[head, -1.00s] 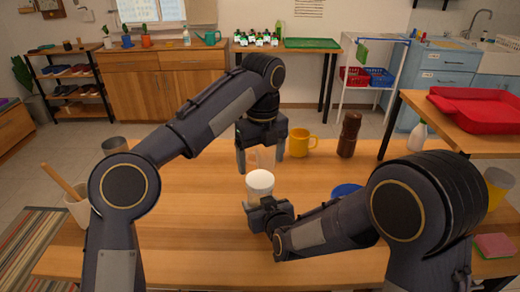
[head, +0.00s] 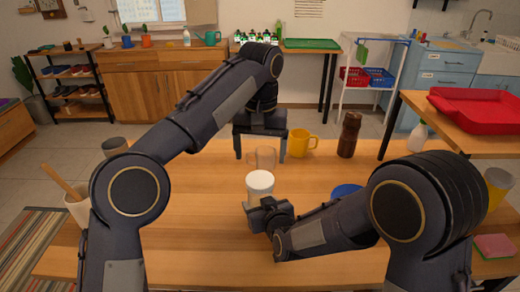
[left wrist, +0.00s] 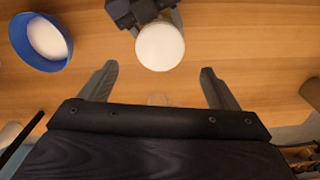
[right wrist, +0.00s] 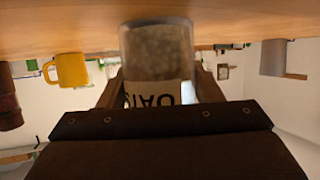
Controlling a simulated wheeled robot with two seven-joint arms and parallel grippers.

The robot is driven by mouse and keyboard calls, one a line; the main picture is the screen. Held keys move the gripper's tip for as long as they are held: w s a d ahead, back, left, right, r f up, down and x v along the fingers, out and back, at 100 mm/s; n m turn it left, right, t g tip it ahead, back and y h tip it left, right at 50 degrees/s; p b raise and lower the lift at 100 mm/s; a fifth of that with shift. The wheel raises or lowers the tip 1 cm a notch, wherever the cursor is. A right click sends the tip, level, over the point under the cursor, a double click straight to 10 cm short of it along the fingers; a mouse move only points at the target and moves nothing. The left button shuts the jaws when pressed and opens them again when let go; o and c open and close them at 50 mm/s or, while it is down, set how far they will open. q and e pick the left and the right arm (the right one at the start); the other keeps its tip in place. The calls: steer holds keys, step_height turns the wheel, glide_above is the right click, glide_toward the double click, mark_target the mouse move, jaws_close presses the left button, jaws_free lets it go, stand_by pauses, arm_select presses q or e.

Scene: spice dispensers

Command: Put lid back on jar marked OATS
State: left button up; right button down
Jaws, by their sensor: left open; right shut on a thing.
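The jar marked OATS (right wrist: 155,50) is held by my right gripper (head: 267,203). In the right wrist view its label reads upside down, and its top is hidden behind the gripper. A white round lid (head: 260,179) shows on the jar's top in the head view. It also shows from above as a white disc in the left wrist view (left wrist: 160,46) and looks level. My left gripper (head: 260,154) is open and empty, beyond and above the jar. Its fingers are apart from the lid in the left wrist view (left wrist: 160,72).
A clear glass mug (head: 265,157) stands just behind the jar. A yellow mug (head: 302,143) and brown grinder (head: 349,135) stand behind to the right. A blue bowl (left wrist: 20,40) is right of the jar, partly hidden in the head view. The table's left middle is clear.

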mark_target(260, 178)
arm_select(q)
steer(key=shift+r+n, duration=0.1)
steer(key=shift+n, duration=0.7)
steer(key=shift+f, duration=4)
steer(key=c, duration=1)
steer(key=m, duration=0.8)
steer(key=o, duration=1.2)
steer(key=shift+c, duration=0.2)
